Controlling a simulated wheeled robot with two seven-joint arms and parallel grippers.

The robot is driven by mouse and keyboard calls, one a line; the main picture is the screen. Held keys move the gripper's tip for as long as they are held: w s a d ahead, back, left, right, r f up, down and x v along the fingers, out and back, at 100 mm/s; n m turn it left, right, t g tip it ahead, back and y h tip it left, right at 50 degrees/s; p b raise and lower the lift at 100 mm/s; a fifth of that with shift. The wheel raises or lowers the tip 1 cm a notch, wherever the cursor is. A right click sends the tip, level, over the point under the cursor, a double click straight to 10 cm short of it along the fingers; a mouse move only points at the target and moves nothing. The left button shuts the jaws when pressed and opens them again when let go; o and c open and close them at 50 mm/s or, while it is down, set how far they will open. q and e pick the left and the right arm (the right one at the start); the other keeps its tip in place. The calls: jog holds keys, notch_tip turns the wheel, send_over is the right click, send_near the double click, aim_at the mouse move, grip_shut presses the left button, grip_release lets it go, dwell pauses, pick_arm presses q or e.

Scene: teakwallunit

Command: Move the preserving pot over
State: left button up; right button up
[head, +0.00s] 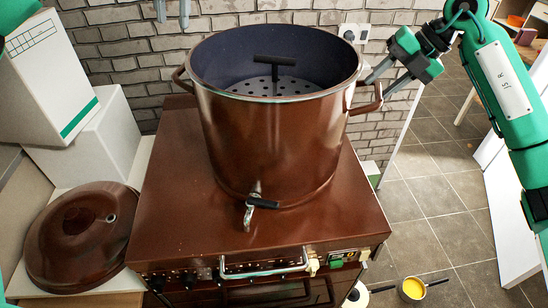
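The preserving pot (270,150) is a large brown pot with a dark interior, standing upright on a brown stove top (170,215). A perforated insert (265,86) with a black T-shaped grip is inside it. A tap (254,203) is on its front. It has a left handle (181,80) and a right handle (370,100). My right gripper (372,87) is at the right handle, its fingers apart; I cannot tell whether they touch it. My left gripper (172,22) is partly cut off at the top edge, fingers apart and empty, beyond the pot's left side.
A brown lid (82,235) lies on a pale surface at the left, near white boxes (45,75). A brick wall (120,45) stands close behind the pot. The stove top is bare left of the pot. A yellow-filled pan (412,288) is low at the right.

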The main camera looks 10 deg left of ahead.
jog(key=v, duration=1)
jog(key=shift+r, duration=0.2)
